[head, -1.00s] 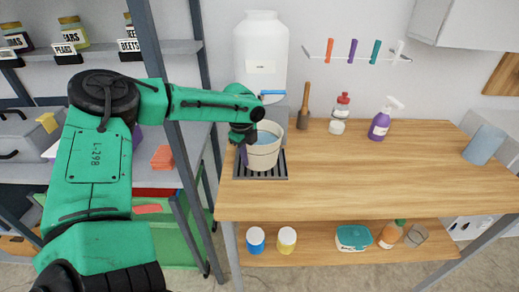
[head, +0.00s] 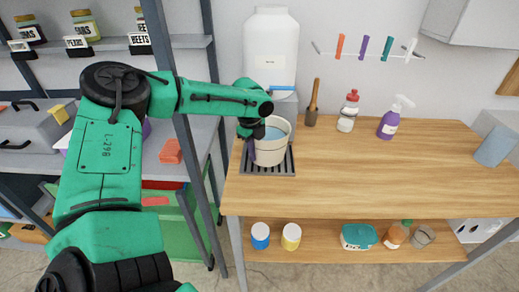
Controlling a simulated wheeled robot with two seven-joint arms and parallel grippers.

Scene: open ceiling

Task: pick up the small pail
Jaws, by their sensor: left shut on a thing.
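The small pail (head: 271,150) is cream-coloured with bluish water or a blue inside showing at its top. It stands upright over the dark drain grate (head: 283,169) at the left end of the wooden bench; I cannot tell whether it touches the grate. My left gripper (head: 252,146) is at the pail's left side, shut on its rim or wall. The fingertips are partly hidden by the wrist and the pail. My right gripper is not in view.
A large white water container (head: 271,45) with a blue tap stands behind the pail. A wooden mallet (head: 312,104), a red-capped bottle (head: 348,111) and a purple spray bottle (head: 388,122) stand along the back. The bench top (head: 400,175) is clear in front. A shelf post (head: 188,150) is close left.

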